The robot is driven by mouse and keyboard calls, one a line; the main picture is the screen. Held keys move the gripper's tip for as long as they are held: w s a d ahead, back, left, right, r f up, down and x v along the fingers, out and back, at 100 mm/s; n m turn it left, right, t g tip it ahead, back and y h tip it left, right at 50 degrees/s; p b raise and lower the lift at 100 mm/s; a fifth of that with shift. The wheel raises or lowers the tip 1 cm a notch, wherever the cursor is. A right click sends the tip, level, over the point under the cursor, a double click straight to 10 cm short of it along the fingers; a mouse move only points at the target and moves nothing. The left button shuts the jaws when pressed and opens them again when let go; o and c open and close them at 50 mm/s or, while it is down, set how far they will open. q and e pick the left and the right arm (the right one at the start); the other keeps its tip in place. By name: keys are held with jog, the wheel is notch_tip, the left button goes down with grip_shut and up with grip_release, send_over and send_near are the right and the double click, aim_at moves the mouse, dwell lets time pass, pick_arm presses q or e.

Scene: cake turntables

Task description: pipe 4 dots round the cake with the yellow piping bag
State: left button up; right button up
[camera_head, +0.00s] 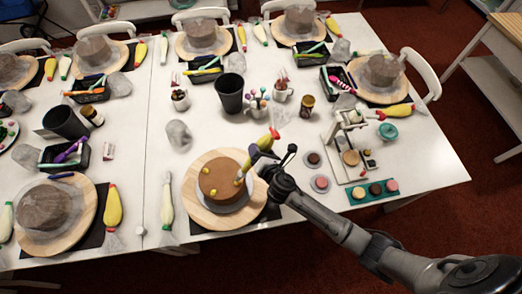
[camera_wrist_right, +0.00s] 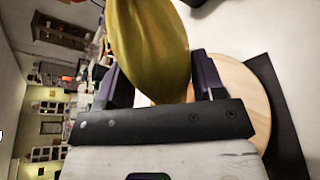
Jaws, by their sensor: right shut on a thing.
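The brown cake (camera_head: 217,180) stands on a round wooden turntable (camera_head: 197,212) at the front middle of the table. Two small yellow dots show on the left part of its top. My right gripper (camera_head: 259,158) is shut on the yellow piping bag (camera_head: 251,161), just right of the cake. The bag leans, its red end up and its tip down at the right part of the cake top; I cannot tell whether the tip touches. In the right wrist view the bag (camera_wrist_right: 150,45) fills the space between the two dark fingers. My left gripper is not in view.
A pale piping bag (camera_head: 167,202) lies left of the turntable. Right of my gripper are a small stand (camera_head: 349,140) and a green tray (camera_head: 357,193) of small treats. A dark cup (camera_head: 230,93) and a crumpled clear bag (camera_head: 178,135) stand behind. Other wrapped cakes line the table.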

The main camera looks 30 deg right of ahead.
jog(key=shift+r+p, duration=0.55)
jog(key=shift+r, duration=0.2)
jog(key=w+r+b, duration=0.2)
jog(key=w+r, duration=0.3)
jog(key=w, duration=0.2)
notch_tip(320, 180, down, 9)
jog(key=w+b, duration=0.3)
jog(key=shift+d+b, duration=0.35)
jog(key=shift+b, duration=0.05)
jog(key=shift+r, duration=0.15)
